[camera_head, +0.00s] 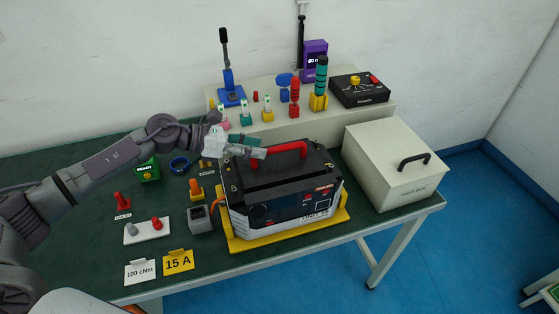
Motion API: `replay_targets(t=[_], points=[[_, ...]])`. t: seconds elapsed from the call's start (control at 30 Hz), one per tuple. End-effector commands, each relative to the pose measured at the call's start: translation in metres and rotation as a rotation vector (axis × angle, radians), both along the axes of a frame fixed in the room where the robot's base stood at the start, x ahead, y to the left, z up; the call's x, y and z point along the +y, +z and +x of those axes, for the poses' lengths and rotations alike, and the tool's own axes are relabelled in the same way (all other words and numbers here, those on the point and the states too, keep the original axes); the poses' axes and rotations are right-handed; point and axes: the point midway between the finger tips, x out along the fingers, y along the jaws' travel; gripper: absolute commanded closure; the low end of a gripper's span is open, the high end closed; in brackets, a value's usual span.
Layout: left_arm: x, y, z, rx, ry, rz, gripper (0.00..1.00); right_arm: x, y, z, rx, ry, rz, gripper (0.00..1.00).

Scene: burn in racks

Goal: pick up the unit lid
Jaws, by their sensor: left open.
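The unit (290,208) is a black and silver box with a front panel, standing on a yellow base (240,243) on the green table. Its dark top, which looks like the unit lid (295,172), carries a red handle (288,145). My left gripper (262,147) is open, at the left end of the red handle. I cannot tell whether its fingers touch or surround the handle. The gripper hides part of the lid's back left corner. My right gripper is not in view.
A cream box (385,175) with a black handle stands right of the unit. A raised shelf (340,122) behind holds several tools and a black control box (360,92). Small fixtures and cards, including a yellow 15 A card (178,262), lie on the left.

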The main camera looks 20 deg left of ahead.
Motion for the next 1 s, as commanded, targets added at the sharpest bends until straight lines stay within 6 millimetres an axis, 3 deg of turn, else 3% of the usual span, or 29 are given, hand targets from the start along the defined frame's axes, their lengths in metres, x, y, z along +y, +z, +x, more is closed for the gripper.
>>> replay_targets(t=[0.17, 0.37, 0.5, 0.8, 0.83, 1.0], points=[[-0.011, -0.003, 0.006, 0.0, 0.001, 0.0, 0.52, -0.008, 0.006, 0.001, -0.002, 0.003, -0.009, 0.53], [-0.036, -0.004, 0.015, 0.001, -0.001, -0.002, 0.52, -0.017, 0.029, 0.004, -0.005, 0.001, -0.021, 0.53], [-0.051, -0.014, 0.024, 0.0, -0.001, 0.0, 0.52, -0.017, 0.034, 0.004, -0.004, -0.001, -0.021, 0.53], [-0.055, -0.02, 0.026, 0.0, 0.0, 0.002, 0.52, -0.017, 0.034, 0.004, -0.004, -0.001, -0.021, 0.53], [-0.055, -0.02, 0.026, 0.0, 0.0, 0.002, 0.54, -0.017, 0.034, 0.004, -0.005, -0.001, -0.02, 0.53], [-0.055, -0.019, 0.026, 0.0, 0.0, 0.002, 0.82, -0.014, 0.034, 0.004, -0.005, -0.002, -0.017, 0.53]])
